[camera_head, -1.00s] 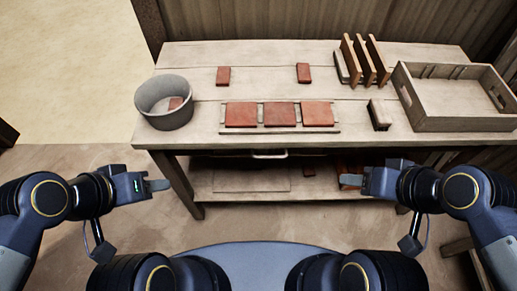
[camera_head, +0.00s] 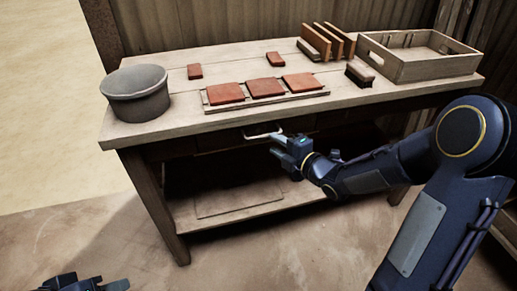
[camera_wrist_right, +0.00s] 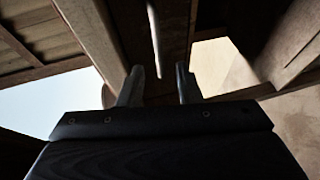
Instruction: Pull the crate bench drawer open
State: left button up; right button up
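The drawer front (camera_head: 222,138) is under the bench top, in shadow, and looks shut. Its pale bar handle (camera_head: 262,132) sticks out at the front. My right gripper (camera_head: 276,142) is just in front of the handle, near its right end. In the right wrist view the two fingers (camera_wrist_right: 160,88) are apart, and the handle (camera_wrist_right: 154,38) shows as a thin pale bar ahead of the gap between them. I cannot tell whether a finger touches it. My left gripper (camera_head: 115,286) is at the bottom left edge, mostly cut off, away from the bench.
The bench top (camera_head: 235,68) carries a grey bucket (camera_head: 137,95), several red tiles (camera_head: 265,88), upright wooden boards (camera_head: 328,42) and a wooden crate (camera_head: 425,68). A lower shelf (camera_head: 300,195) runs beneath the drawer. The floor in front is clear.

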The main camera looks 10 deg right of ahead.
aim_at(264, 137)
jog(key=x, duration=0.6)
jog(key=shift+w+a, duration=0.15)
jog(key=shift+w, duration=0.15)
grip_shut()
